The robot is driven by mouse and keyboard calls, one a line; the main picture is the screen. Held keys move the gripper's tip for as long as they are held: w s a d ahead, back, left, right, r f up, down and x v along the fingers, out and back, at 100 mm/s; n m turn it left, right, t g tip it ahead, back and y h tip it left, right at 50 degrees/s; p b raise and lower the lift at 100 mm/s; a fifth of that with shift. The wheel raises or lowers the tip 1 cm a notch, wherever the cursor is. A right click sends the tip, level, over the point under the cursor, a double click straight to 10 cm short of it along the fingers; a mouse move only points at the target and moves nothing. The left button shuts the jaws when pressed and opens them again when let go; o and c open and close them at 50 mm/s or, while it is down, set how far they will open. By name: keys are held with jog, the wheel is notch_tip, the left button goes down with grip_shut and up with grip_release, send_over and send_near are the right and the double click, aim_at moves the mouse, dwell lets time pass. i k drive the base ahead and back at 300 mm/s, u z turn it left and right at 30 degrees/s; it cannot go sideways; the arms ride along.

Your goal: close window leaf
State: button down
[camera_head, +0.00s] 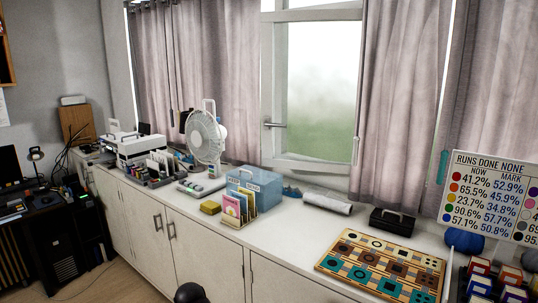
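The window leaf (279,92) is a pale-framed glazed panel between grey curtains, behind the long white counter. A handle (273,125) sticks out on its left upright. A small upright fitting (355,150) shows at the right, beside the curtain edge. The right curtain hides the window's right side. I cannot tell for sure from this view whether the leaf stands ajar or flush in its frame. My gripper is not in view. A dark rounded shape at the bottom edge is too cut off to identify.
On the counter (285,232) below the window stand a white fan (205,137), a blue box (256,187), a card holder (238,207), a paper roll (327,202) and a black case (392,222). A patterned board (381,265) lies at front right. Bare counter shows between them.

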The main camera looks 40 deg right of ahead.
aim_at(268, 19)
jog(key=z, duration=0.1)
jog(key=i, duration=0.85)
jog(key=z, duration=1.1)
